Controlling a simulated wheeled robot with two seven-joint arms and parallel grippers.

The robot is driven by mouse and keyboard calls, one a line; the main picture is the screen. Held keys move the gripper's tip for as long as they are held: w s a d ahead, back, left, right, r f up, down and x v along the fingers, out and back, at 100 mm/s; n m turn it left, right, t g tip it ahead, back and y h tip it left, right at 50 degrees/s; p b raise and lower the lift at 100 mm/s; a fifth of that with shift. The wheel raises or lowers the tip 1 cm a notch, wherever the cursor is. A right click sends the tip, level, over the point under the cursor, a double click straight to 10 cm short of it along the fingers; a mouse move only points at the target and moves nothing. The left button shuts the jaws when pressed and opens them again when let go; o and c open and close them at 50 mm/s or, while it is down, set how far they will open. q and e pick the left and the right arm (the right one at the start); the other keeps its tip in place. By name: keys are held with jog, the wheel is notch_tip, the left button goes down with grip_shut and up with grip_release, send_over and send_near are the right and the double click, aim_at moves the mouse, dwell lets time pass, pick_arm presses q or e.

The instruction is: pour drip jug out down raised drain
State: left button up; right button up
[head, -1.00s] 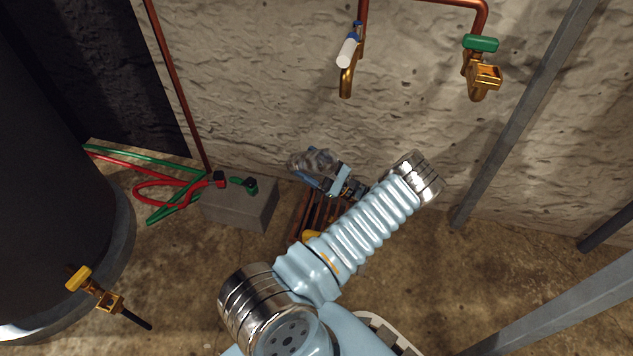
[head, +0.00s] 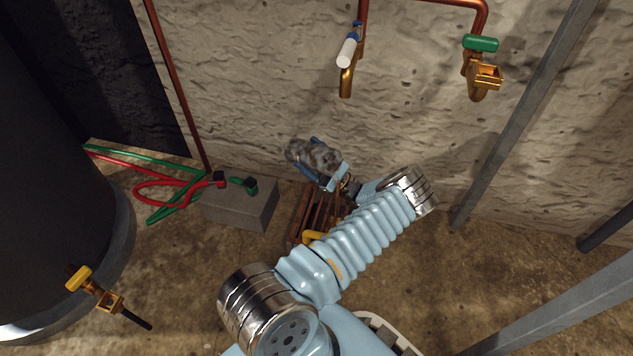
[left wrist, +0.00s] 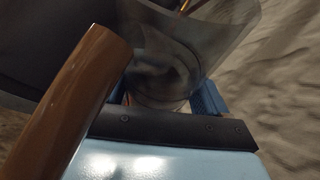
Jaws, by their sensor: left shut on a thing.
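The drip jug (head: 314,155) is clear and see-through, held up near the wall in the head view. My left gripper (head: 334,174) is shut on it. The jug tilts, its far end toward the upper left. In the left wrist view the clear jug (left wrist: 165,70) fills the middle between the blue fingers. The raised drain (head: 318,212) shows as a rusty brown grate below the jug, partly hidden by my left arm. I cannot tell whether liquid is leaving the jug. My right gripper is in neither view.
A grey block (head: 240,203) with red and green cables stands left of the drain. A dark tank (head: 60,190) stands at far left. Copper taps (head: 346,82) and (head: 481,75) hang on the wall above. Grey metal posts (head: 525,115) stand at right.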

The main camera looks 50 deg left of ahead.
pick_arm(q)
jog(key=shift+r+n+g, duration=0.4)
jog(key=shift+n+g, duration=0.2)
jog(key=shift+g, duration=0.1)
